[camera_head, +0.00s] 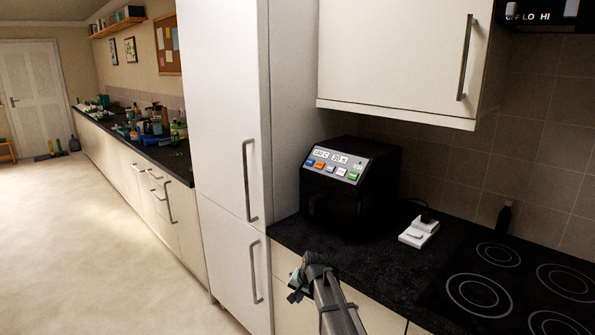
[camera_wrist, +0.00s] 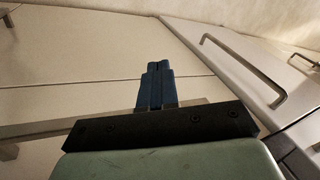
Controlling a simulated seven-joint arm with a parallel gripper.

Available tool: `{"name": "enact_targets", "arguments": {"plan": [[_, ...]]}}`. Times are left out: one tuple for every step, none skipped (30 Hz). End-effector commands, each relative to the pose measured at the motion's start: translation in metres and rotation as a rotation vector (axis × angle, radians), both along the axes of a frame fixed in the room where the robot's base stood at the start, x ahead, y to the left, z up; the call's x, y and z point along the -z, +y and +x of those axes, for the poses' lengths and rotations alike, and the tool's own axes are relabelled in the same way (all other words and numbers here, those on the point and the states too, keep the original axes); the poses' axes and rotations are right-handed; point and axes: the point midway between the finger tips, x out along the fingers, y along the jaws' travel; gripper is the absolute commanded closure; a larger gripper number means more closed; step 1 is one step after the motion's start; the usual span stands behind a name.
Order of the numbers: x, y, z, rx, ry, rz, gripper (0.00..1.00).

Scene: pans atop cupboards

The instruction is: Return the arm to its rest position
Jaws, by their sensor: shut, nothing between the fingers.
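My gripper (camera_wrist: 157,68) shows in the wrist view with its two dark blue fingers together and nothing between them. In the head view my arm reaches up from the bottom edge, and the gripper (camera_head: 296,288) is at its far end, in front of the cupboard fronts and below the counter edge. The fingers are small and hard to make out there. In the wrist view, pale cupboard panels (camera_wrist: 60,60) lie beyond the fingers.
A tall white cupboard (camera_head: 225,110) with a vertical handle (camera_head: 250,180) stands left of my gripper. The dark counter (camera_head: 350,265) holds a black appliance (camera_head: 345,185), a white device (camera_head: 418,232) and a hob (camera_head: 480,293). Open floor (camera_head: 90,240) lies at left.

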Motion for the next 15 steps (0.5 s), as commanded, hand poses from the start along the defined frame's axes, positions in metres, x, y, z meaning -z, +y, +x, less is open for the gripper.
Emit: {"name": "enact_targets", "arguments": {"plan": [[0.021, -0.007, -0.014, -0.009, 0.025, -0.015, 1.00], [0.031, -0.011, -0.020, -0.014, 0.037, -0.022, 1.00], [0.046, -0.016, -0.029, -0.022, 0.055, -0.032, 1.00], [0.055, -0.019, -0.035, -0.028, 0.066, -0.040, 1.00], [0.066, -0.023, -0.041, -0.033, 0.080, -0.046, 1.00], [0.079, -0.028, -0.050, -0.040, 0.096, -0.055, 1.00], [0.089, -0.031, -0.057, -0.046, 0.109, -0.063, 1.00], [0.098, -0.035, -0.064, -0.052, 0.121, -0.069, 1.00], [0.111, -0.040, -0.074, -0.059, 0.140, -0.078, 1.00], [0.120, -0.043, -0.081, -0.065, 0.153, -0.085, 1.00], [0.130, -0.047, -0.089, -0.071, 0.167, -0.092, 1.00], [0.142, -0.052, -0.100, -0.079, 0.185, -0.100, 1.00], [0.152, -0.056, -0.108, -0.085, 0.200, -0.106, 1.00], [0.160, -0.059, -0.116, -0.092, 0.213, -0.111, 1.00], [0.172, -0.064, -0.128, -0.101, 0.232, -0.119, 1.00]]}}
